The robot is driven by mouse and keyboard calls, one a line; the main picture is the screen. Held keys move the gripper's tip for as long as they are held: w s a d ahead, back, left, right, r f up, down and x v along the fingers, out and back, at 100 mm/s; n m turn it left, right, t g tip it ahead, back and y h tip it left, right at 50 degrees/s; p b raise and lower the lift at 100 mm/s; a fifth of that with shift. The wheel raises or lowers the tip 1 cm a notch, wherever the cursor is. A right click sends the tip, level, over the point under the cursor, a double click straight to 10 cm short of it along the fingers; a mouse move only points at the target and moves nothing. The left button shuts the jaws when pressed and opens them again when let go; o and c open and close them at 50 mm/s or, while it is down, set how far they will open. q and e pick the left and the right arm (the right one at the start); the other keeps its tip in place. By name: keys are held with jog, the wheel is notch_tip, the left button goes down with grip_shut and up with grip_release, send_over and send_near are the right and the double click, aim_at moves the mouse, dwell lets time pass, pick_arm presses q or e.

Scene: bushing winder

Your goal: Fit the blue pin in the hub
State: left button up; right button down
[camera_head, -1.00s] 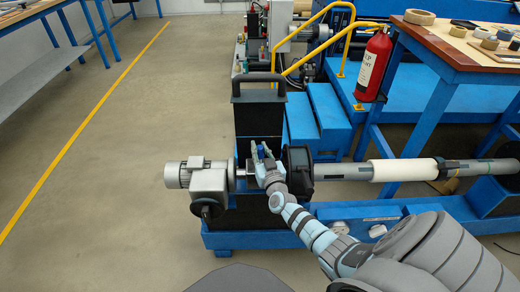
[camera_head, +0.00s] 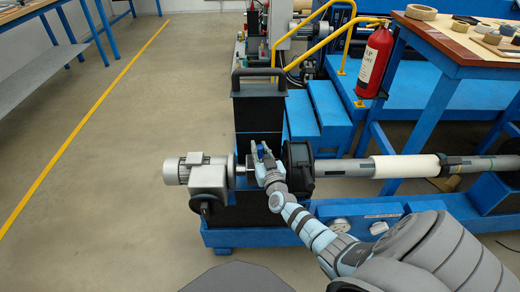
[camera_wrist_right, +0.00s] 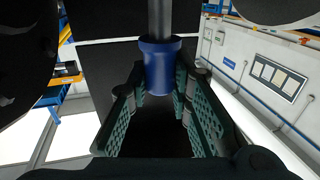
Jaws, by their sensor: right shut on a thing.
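My right gripper (camera_head: 263,155) is in the middle of the head view, at the winder between the grey motor and a black round flange. In the right wrist view the gripper's green-padded fingers (camera_wrist_right: 160,100) are shut on the blue pin (camera_wrist_right: 158,66). The pin has a blue collar and a grey shank pointing up in that picture. In the head view only a small bit of blue pin (camera_head: 260,150) shows between the fingers. The black flange (camera_head: 298,166) may be part of the hub; the hub's hole is not visible. My left gripper is not in view.
A grey motor (camera_head: 188,172) sits left of the gripper. A long shaft with a white sleeve (camera_head: 405,166) runs right. A tall black housing (camera_head: 258,108) stands behind. A wooden-topped bench (camera_head: 456,40), fire extinguisher (camera_head: 374,62) and blue steps (camera_head: 318,118) are beyond. The left floor is clear.

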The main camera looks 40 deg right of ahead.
jog(key=shift+f+b, duration=1)
jog(key=shift+f, duration=0.2)
jog(key=shift+r, duration=0.1)
jog(key=shift+r+p, duration=1.85)
jog(key=shift+p, duration=0.3)
jog(key=shift+f, duration=0.1)
jog(key=shift+f+b, duration=1.4)
jog(key=shift+f, duration=0.4)
jog(key=c, duration=1.4)
grip_release()
jog(key=shift+o, duration=0.2)
